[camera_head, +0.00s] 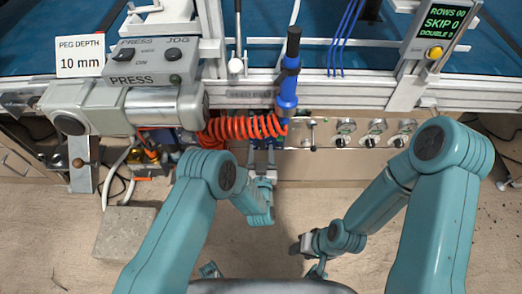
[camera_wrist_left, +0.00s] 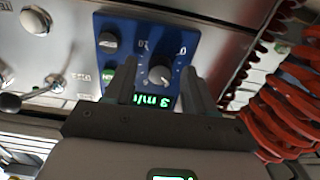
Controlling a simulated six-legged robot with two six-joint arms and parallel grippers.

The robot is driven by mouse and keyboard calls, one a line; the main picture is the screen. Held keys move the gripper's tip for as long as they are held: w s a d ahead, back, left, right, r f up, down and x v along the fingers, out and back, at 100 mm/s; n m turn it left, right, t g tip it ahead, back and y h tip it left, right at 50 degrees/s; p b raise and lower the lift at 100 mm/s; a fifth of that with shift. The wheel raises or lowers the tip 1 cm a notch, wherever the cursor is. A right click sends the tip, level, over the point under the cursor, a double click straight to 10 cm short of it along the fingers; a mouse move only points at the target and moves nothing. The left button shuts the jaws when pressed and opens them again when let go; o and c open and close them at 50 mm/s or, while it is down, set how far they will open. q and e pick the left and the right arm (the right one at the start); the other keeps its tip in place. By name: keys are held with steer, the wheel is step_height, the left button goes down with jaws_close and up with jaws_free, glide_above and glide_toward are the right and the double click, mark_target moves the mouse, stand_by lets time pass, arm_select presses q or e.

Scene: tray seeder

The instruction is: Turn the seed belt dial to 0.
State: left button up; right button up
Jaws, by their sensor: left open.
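The seed belt dial is a round grey knob (camera_wrist_left: 160,75) on a blue control box (camera_wrist_left: 115,25) in the left wrist view. A pale pointer mark shows on it, but I cannot tell which number it meets. My left gripper (camera_wrist_left: 159,68) is open, one finger either side of the knob, with gaps showing. In the head view my left gripper (camera_head: 264,150) is before the blue box, mostly hiding it. My right gripper (camera_head: 302,246) is low over the floor, its jaws unclear.
A coiled orange hose (camera_head: 243,128) hangs beside the blue box, and a blue-handled tool (camera_head: 288,85) hangs above it. Several gauges and knobs (camera_head: 345,127) line the panel to the right. A press unit (camera_head: 150,105) juts out at left. The floor at front is mostly clear.

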arm_select(q)
steer(key=c, duration=1)
steer(key=shift+w, duration=0.1)
jaws_close()
